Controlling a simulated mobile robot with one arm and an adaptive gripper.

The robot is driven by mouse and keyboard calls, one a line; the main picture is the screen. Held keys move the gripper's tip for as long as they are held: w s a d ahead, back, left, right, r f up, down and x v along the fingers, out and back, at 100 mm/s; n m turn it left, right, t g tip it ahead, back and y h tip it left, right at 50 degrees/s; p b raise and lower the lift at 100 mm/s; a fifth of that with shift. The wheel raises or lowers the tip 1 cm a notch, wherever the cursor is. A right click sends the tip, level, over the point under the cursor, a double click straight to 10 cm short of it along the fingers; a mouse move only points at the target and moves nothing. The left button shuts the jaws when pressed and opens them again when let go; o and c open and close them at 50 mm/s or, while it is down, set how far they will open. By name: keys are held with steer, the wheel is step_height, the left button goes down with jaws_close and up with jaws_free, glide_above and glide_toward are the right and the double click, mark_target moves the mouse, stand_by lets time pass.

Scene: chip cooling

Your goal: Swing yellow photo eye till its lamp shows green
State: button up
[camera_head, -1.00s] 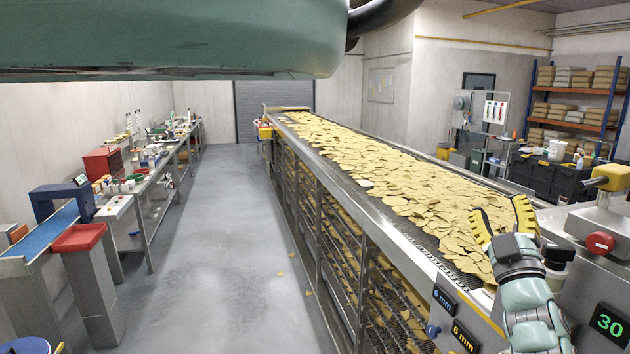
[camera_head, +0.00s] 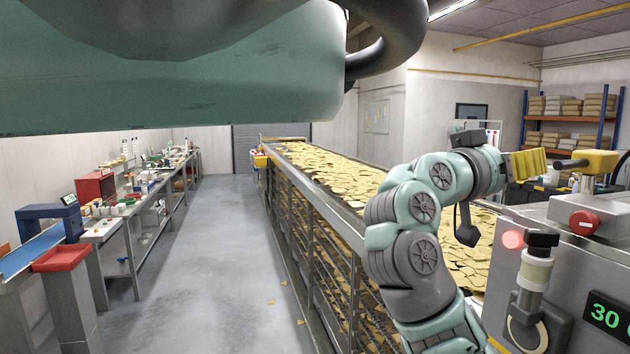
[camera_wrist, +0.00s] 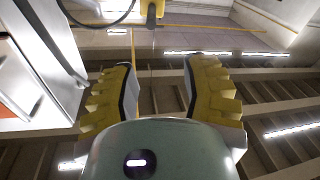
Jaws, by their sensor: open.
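The yellow photo eye (camera_head: 597,161) sits above the grey machine housing at the right of the head view, with a dark rod reaching left from it. A yellow block that looks like it shows at the top centre of the wrist view (camera_wrist: 152,10). My gripper (camera_head: 545,162) is open, its yellow fingers pointing right, close to the rod's end; contact cannot be told. In the wrist view the fingers (camera_wrist: 161,64) are apart with nothing between them. A round lamp (camera_head: 513,239) glows red on the housing's left side; whether it is the eye's lamp is unclear.
A red push button (camera_head: 585,222) and a green "30" display (camera_head: 605,315) are on the housing (camera_head: 560,212). A dark-capped fitting (camera_head: 538,262) stands in front. The chip-covered conveyor (camera_head: 340,176) runs behind my arm.

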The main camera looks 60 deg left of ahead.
mark_target(569, 165)
steer(key=shift+m+g+h, duration=0.3)
steer(key=shift+m+g, duration=0.2)
steer(key=shift+m, duration=0.1)
steer(key=p+x, duration=0.3)
steer(key=x, duration=0.1)
steer(key=p+x, duration=0.4)
steer(key=x, duration=0.1)
steer(key=d+p+x, duration=0.1)
steer(key=p+x, duration=0.2)
steer(key=x, duration=0.1)
steer(key=shift+d+f+p, duration=0.1)
steer(key=shift+d+p, duration=0.05)
steer(key=shift+p, duration=0.15)
steer(key=shift+w+d+f+p, duration=0.1)
steer(key=shift+w+f+p, duration=0.15)
steer(key=shift+w+p, duration=0.5)
steer(key=shift+w, duration=0.15)
steer(key=shift+c, duration=0.3)
jaws_close()
